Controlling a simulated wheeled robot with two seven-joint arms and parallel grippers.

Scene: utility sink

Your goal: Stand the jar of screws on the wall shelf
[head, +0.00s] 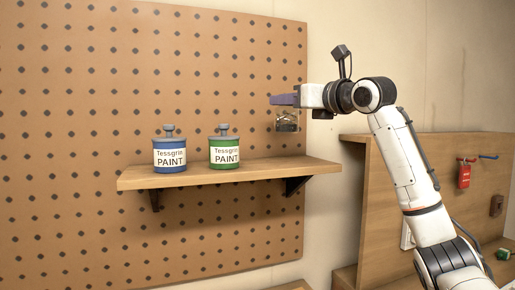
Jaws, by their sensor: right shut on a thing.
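My right gripper (284,100) comes in from the right and is shut on the jar of screws (287,121). The jar is small and clear, with dark contents low in it, and hangs upright below the purple fingers. It is held above the right part of the wooden wall shelf (262,169), apart from its surface. The gripper fingers hide the top of the jar. My left gripper is not in view.
A blue paint can (169,157) and a green paint can (224,154) stand on the shelf's left and middle. The shelf's right part is bare. A pegboard (90,90) is behind. A wooden panel (450,165) with a red tag (464,177) stands at right.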

